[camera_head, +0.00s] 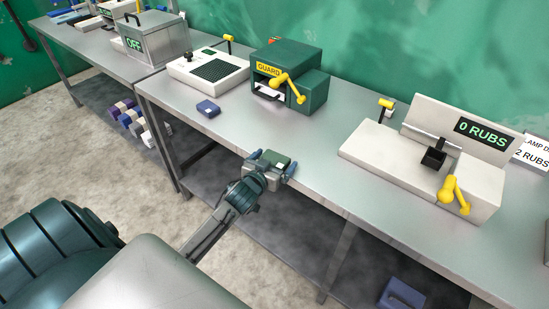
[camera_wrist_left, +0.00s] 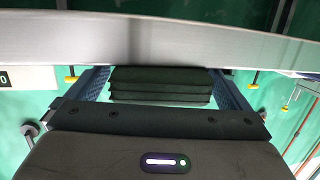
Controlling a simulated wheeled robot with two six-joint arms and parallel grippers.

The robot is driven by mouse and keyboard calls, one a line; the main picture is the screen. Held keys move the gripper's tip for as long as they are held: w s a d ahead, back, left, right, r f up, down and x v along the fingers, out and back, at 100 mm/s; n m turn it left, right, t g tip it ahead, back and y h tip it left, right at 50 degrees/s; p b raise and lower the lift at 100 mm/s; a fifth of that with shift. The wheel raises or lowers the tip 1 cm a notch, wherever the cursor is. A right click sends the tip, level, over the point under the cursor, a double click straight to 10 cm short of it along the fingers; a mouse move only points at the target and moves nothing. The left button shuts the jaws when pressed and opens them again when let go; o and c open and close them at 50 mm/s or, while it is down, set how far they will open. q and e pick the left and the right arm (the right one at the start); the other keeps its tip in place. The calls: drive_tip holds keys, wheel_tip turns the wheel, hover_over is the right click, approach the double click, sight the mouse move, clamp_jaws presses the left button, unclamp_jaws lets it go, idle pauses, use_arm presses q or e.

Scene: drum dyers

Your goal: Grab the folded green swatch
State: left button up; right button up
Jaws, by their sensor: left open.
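The folded green swatch (camera_head: 276,160) lies at the front edge of the grey metal bench. In the left wrist view the swatch (camera_wrist_left: 160,86) appears as a dark green stack of several layers. My left gripper (camera_head: 272,163) is at that edge with its blue fingers on either side of the swatch. In the wrist view the fingers of my left gripper (camera_wrist_left: 162,90) are spread, with the swatch between them. A narrow gap shows on each side of it. My right gripper is in neither view.
A blue folded piece (camera_head: 208,109) lies farther back on the bench (camera_head: 225,140). A green guarded machine (camera_head: 306,62), a white device (camera_head: 208,68) and a white rub tester (camera_head: 425,155) with yellow levers stand behind. Another blue item (camera_head: 402,294) is on the lower shelf.

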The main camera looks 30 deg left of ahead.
use_arm(q)
drive_tip(key=shift+w, duration=0.15)
drive_tip(key=c, duration=0.9)
drive_tip(key=shift+c, duration=0.2)
drive_tip(key=shift+r, duration=0.1)
